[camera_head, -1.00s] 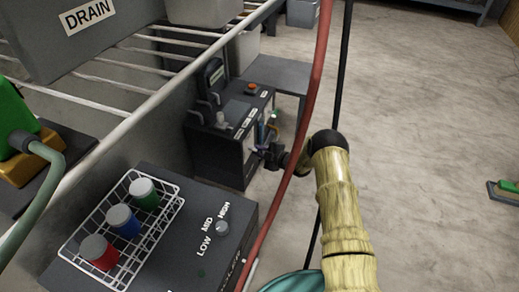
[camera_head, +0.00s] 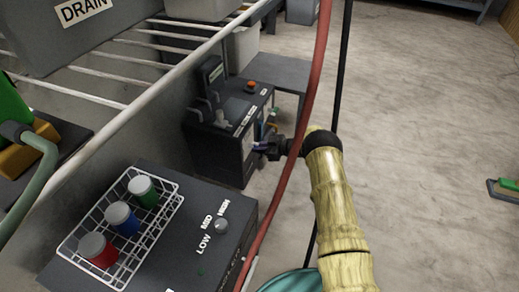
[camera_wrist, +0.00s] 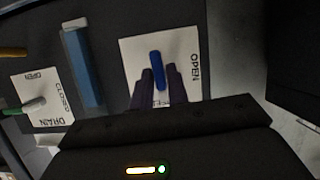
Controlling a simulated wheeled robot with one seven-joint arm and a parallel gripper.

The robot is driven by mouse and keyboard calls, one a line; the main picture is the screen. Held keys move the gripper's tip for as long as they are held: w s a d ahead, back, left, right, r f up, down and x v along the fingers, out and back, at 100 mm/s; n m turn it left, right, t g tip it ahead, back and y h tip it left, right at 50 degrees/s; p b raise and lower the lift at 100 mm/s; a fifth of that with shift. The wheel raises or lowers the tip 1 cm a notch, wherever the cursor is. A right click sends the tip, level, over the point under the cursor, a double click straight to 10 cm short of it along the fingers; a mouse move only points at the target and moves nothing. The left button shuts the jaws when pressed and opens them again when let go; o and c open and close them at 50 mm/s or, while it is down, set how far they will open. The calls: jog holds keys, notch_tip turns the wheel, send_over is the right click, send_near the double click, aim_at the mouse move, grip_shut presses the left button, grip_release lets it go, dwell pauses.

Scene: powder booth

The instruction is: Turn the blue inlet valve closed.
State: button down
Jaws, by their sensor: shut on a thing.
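The blue inlet valve handle (camera_wrist: 157,70) stands over a white plate (camera_wrist: 130,48) in the wrist view. It points roughly up the picture, leaning slightly. "OPEN" is printed along the plate's right side; the lower lettering is partly hidden by my fingers. My gripper (camera_wrist: 159,76) has one dark finger on each side of the handle and is shut on it. In the head view my gripper (camera_head: 260,148) reaches the front of the dark box (camera_head: 215,158) from the right. The handle cannot be made out there.
The drain plate (camera_wrist: 55,85) with its green-tipped handle (camera_wrist: 30,107) is left in the wrist view. A blue bar (camera_wrist: 82,65) stands between the plates. A red hose (camera_head: 313,95) hangs before my arm. A wire rack (camera_head: 75,245) holds three capped jars.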

jog(key=shift+d+f+m+g, duration=0.1)
jog(key=shift+m+g, duration=0.2)
jog(key=c, duration=1.5)
grip_release()
